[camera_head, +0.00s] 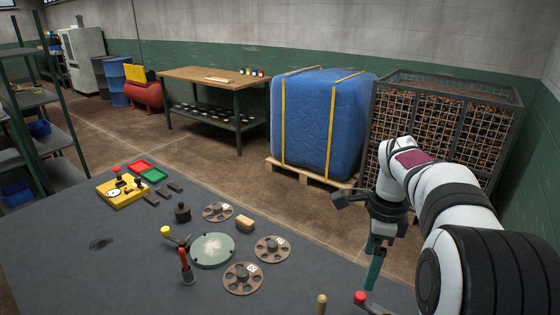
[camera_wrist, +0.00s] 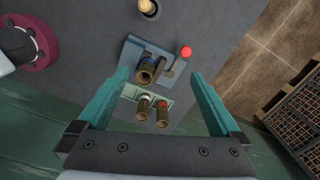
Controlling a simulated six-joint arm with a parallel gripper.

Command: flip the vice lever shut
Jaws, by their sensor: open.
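The vice (camera_wrist: 134,54) shows in the wrist view as a blue-grey block with a brass cylinder at its middle. Its lever ends in a red ball knob (camera_wrist: 186,51) and leans out to the vice's right; the red knob (camera_head: 360,297) also shows at the bottom edge of the head view. My gripper (camera_wrist: 160,78) is open and empty, its teal fingers apart, pointing down toward the vice. The knob lies just beyond the right fingertip in the picture; contact cannot be told. In the head view my gripper (camera_head: 374,272) hangs over the bench's right end; the vice body is out of frame.
A pale green block (camera_wrist: 153,100) with two brass cylinders lies nearer my gripper than the vice. A wooden-topped piece (camera_wrist: 148,8) stands beyond the vice. Discs, a round green plate (camera_head: 212,250) and a yellow box (camera_head: 122,191) occupy the bench further left. A wire crate (camera_head: 440,105) stands behind.

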